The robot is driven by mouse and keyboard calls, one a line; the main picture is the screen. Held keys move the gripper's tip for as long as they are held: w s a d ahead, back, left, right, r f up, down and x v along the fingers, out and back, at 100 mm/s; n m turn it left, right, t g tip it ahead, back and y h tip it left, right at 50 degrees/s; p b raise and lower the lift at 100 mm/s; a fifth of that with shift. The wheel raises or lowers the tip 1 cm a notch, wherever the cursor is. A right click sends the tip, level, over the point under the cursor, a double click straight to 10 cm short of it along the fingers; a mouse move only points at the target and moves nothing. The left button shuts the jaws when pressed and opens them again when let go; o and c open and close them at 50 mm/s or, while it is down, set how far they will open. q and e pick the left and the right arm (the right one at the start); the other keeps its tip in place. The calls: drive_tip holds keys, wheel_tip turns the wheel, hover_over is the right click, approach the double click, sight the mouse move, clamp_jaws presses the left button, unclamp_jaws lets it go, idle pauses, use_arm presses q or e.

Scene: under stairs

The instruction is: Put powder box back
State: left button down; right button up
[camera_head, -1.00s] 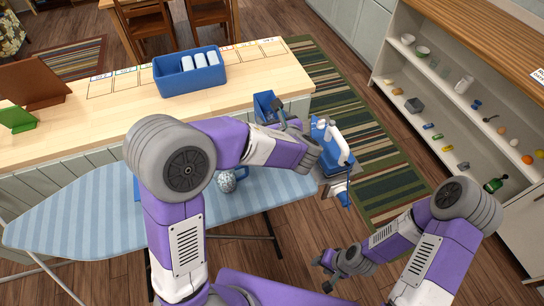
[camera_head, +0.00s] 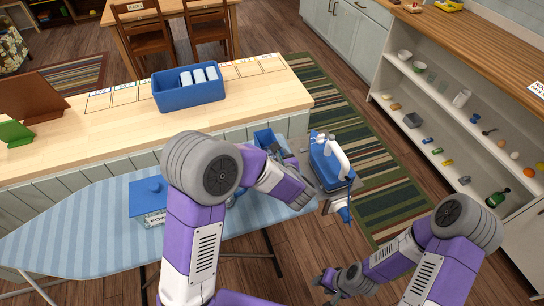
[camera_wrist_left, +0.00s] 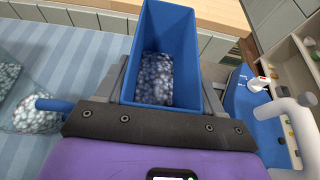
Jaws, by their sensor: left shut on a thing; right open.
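The powder box (camera_head: 148,206), with a blue lid and a partly hidden label starting "POW", stands on the striped ironing board (camera_head: 60,228). My left gripper (camera_head: 276,152) is to its right, near the far end of the board. It is shut on an open blue container (camera_wrist_left: 165,30), which also shows in the head view (camera_head: 264,137). Grey-white granules (camera_wrist_left: 155,78) lie inside the container. My right gripper (camera_head: 328,284) is open and empty, low over the floor.
A blue and white iron (camera_head: 330,165) stands at the board's right end, close to my left gripper. A blue bin (camera_head: 188,95) with white items sits on the wooden counter. Shelves stand at right.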

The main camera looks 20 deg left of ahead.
use_arm(q)
drive_tip(key=c, duration=0.6)
unclamp_jaws()
drive_tip(key=shift+f, duration=0.15)
drive_tip(key=o, duration=0.5)
drive_tip(key=shift+c, duration=0.2)
drive_tip(key=v, duration=1.2)
drive_tip(key=shift+r+p, duration=0.25)
drive_tip(key=shift+p, duration=0.1)
drive_tip(key=shift+f, duration=0.1)
